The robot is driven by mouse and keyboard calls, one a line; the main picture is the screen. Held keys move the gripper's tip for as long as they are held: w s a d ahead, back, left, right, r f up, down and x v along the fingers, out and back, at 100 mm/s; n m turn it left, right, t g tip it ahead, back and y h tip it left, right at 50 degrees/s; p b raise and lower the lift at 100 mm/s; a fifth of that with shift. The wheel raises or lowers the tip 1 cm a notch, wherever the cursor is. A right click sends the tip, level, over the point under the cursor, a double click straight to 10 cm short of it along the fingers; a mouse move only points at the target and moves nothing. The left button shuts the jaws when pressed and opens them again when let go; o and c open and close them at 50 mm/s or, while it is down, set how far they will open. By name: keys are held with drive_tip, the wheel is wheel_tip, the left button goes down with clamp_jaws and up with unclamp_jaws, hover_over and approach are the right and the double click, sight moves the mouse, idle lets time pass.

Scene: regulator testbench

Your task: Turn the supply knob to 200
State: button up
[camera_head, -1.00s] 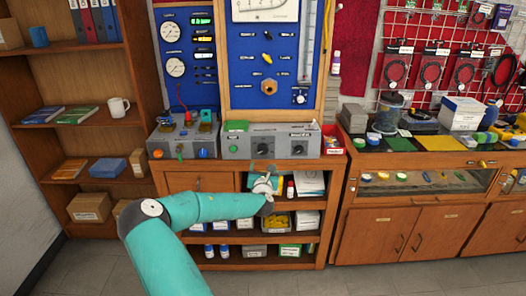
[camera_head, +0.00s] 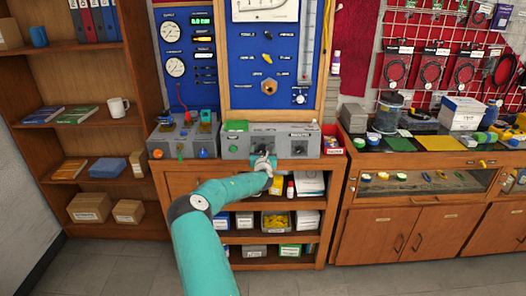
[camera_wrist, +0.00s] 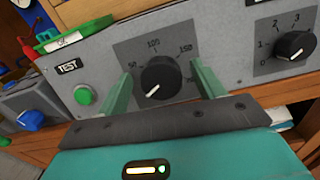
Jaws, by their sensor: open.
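The supply knob (camera_wrist: 160,77) is a round black dial on a grey panel, with a printed scale on which 50, 100 and 150 can be read. Its white pointer mark points down and to the left, below the 50. My gripper (camera_wrist: 162,70) is open, with one green finger to the left of the knob and one to the right. Gaps show between the fingers and the knob, and nothing is held. In the head view my gripper (camera_head: 264,164) is in front of the grey control box (camera_head: 236,146) and mostly hides this knob.
A second black knob (camera_wrist: 295,46), marked 0 to 3, sits to the right on the panel. A green button (camera_wrist: 85,95) and a TEST label are to the left. A grey box with a blue knob (camera_wrist: 31,119) stands further left. A red bin (camera_head: 333,141) stands to the right.

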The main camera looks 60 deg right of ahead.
drive_tip(key=shift+w+d, duration=0.15)
drive_tip(key=shift+d, duration=0.15)
drive_tip(key=c, duration=1)
